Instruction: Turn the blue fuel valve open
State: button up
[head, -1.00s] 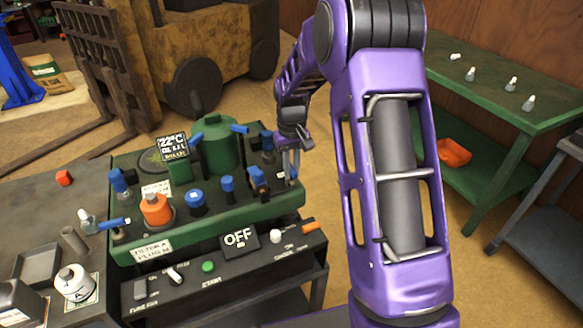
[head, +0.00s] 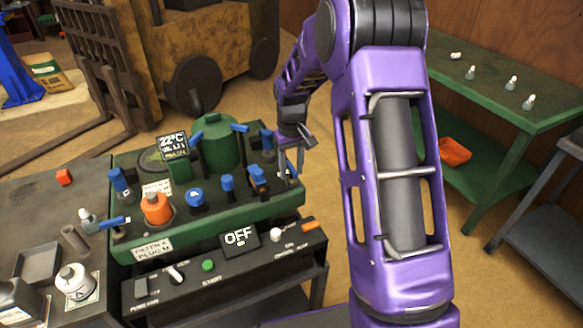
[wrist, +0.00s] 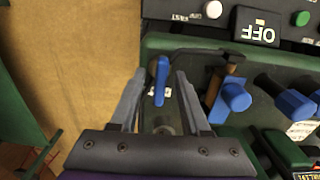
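The blue fuel valve is a small blue lever (wrist: 160,82) at the corner of the green engine block, with a white label beside it in the wrist view. My gripper (wrist: 160,82) is open, with one finger on either side of the lever in that view. I cannot tell whether the fingertips are down at the lever's height, and no contact is clear. In the head view my gripper (head: 292,160) is over the right end of the block (head: 215,222). There it largely hides the lever.
Blue-capped fittings (wrist: 235,96) and a dark pipe (wrist: 195,52) sit close beside the lever. A control panel (head: 220,265) with an OFF display (head: 238,237) runs along the block's front. A green bench (head: 510,100) stands at the right. Floor beyond the block's right end is clear.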

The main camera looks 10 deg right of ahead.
aim_at(291, 166)
notch_tip(291, 166, up, 17)
jog(key=p, duration=0.1)
jog(key=shift+r+p, duration=0.2)
jog(key=shift+p, duration=0.2)
dwell(0.4)
